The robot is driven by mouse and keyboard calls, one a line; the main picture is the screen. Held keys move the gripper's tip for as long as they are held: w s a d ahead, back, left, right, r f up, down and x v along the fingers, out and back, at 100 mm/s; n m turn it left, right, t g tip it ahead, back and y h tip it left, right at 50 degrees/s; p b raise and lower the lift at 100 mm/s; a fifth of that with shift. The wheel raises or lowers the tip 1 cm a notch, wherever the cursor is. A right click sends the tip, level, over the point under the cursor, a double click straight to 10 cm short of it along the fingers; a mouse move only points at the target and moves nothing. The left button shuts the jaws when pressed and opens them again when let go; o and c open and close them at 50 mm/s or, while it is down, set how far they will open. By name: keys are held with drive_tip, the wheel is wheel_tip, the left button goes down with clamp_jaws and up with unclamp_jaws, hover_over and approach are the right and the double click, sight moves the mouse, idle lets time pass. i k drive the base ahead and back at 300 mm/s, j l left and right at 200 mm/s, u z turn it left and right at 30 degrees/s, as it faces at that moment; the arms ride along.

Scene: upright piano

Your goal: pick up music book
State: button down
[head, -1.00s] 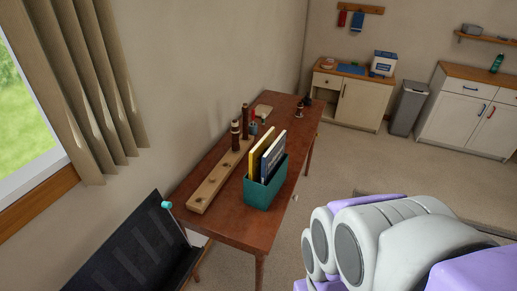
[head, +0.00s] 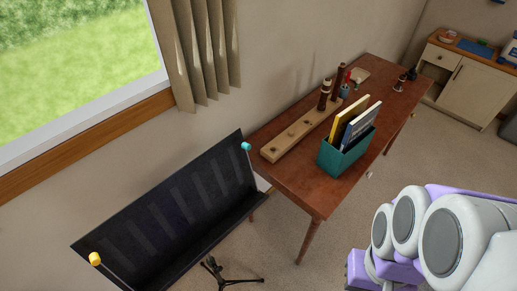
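Thin books stand upright in a teal box (head: 343,160) on the brown wooden table. One is yellow (head: 348,118) and one is dark with a white edge (head: 362,124). I cannot tell which of them is the music book, as their covers are mostly hidden or too small to read. My arm shows at the lower right, to the right of the table and apart from the box. My gripper's fingers cannot be seen in this view.
A black music stand (head: 175,215) with a yellow and a cyan knob stands left of the table (head: 300,187), its ledge empty. A wooden rack (head: 300,133) with dark posts lies behind the box. A cabinet (head: 462,80) stands at the far right. Carpet before the table is open.

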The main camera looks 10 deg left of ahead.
sight(341, 121)
drive_tip(key=u, duration=1.7)
drive_tip(key=z, duration=1.7)
drive_tip(key=i+j+z, duration=0.1)
drive_tip(key=z, duration=0.6)
drive_tip(key=i+j+z, duration=0.25)
drive_tip(key=j, duration=0.35)
drive_tip(key=i+j+u, duration=0.1)
drive_tip(key=u, duration=0.15)
drive_tip(key=i+j+u, duration=0.1)
drive_tip(key=u, duration=0.2)
